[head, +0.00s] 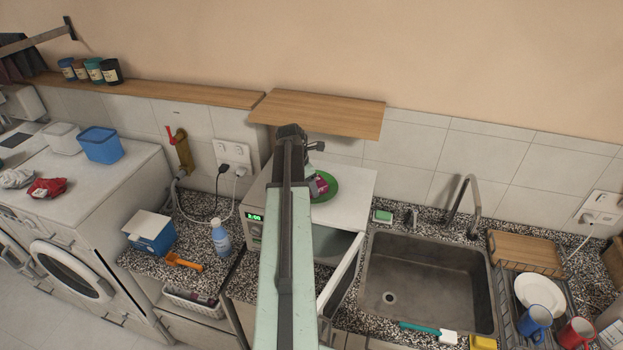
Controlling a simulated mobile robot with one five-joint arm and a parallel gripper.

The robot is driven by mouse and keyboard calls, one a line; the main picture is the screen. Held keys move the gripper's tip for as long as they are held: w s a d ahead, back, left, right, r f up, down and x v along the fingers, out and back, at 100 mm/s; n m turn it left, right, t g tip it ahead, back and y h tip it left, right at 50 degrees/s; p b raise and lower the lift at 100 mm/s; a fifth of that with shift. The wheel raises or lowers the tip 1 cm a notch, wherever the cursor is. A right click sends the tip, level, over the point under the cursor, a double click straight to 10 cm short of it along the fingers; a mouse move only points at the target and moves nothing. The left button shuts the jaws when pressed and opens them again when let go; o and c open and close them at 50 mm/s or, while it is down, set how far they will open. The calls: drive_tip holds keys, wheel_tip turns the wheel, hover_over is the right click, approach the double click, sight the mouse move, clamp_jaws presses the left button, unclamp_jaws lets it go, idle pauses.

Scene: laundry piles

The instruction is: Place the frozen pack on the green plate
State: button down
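The green plate (331,188) lies on top of the white microwave (352,182), and my arm hides its left part. A small pink-purple pack (320,186), which looks like the frozen pack, is at the left half of the plate. I cannot tell whether it touches the plate or is just above it. My gripper (313,178) is right at the pack, mostly hidden behind my arm. Its fingers are too small and covered to show whether they grip the pack.
The microwave door (341,275) stands open toward the front. A wooden shelf (335,112) is on the wall behind the microwave. The sink (425,275) is to the right. A blue-white bottle (221,238) and a blue box (151,234) stand on the left counter.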

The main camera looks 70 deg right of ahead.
drive_tip(key=d, duration=0.4)
drive_tip(key=shift+w+d, duration=0.2)
drive_tip(key=shift+d, duration=0.05)
drive_tip(key=shift+a+f+b, duration=0.25)
drive_tip(key=shift+f+b, duration=0.2)
drive_tip(key=shift+s+a+r, duration=0.1)
drive_tip(key=shift+a+r, duration=0.05)
drive_tip(key=shift+r, duration=0.05)
drive_tip(key=shift+c, duration=1.5)
unclamp_jaws()
drive_tip(key=shift+f, duration=0.1)
